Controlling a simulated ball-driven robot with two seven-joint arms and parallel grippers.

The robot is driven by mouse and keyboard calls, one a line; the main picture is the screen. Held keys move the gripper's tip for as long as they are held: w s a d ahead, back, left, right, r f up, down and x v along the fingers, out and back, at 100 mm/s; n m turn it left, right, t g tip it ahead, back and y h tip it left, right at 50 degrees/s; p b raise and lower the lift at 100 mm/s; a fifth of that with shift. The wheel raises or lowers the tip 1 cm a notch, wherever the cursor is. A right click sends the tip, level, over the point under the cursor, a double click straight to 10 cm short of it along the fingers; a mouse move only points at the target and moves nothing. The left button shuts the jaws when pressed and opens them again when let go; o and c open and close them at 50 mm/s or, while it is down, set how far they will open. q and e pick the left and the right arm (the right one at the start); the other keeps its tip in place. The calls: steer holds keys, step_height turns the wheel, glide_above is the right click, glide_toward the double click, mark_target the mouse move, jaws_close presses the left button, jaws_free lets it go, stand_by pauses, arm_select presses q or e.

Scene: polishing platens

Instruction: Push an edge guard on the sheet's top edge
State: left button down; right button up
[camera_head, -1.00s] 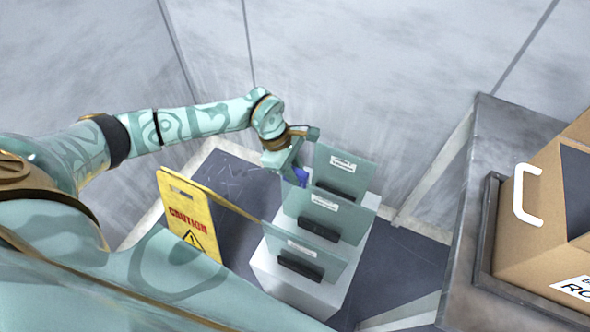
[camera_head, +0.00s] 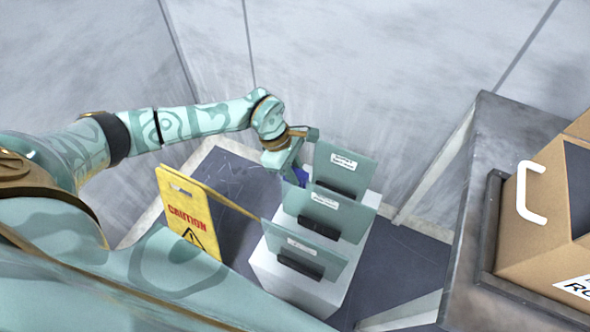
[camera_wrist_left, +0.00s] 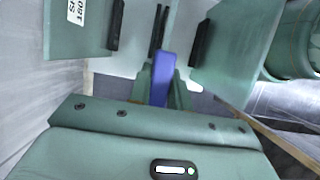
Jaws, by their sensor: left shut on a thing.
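Three upright greenish sheets stand in black holders: a back sheet (camera_head: 355,174), a middle sheet (camera_head: 345,212) and a front sheet (camera_head: 323,259). Each has a white label. My left gripper (camera_head: 298,174) is at the upper left of the middle sheet, in front of the back sheet's left side. It is shut on a blue edge guard (camera_head: 302,177), partly hidden in the head view. In the left wrist view the guard (camera_wrist_left: 162,77) points between the two outer sheets, in line with a central black holder (camera_wrist_left: 157,30). I cannot tell whether it touches a sheet. My right gripper is not in view.
The sheets stand on a white block (camera_head: 273,275). A yellow caution sign (camera_head: 188,215) stands close on its left. A grey table (camera_head: 512,125) with a cardboard box (camera_head: 525,235) with a white handle is at the right. Grey walls are behind.

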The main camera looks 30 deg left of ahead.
arm_select(q)
steer(key=shift+f, duration=0.25)
stand_by(0.4)
steer(key=c, duration=1.2)
jaws_free()
steer(key=p+v, duration=0.3)
steer(key=v, duration=1.3)
steer(key=shift+r, duration=0.2)
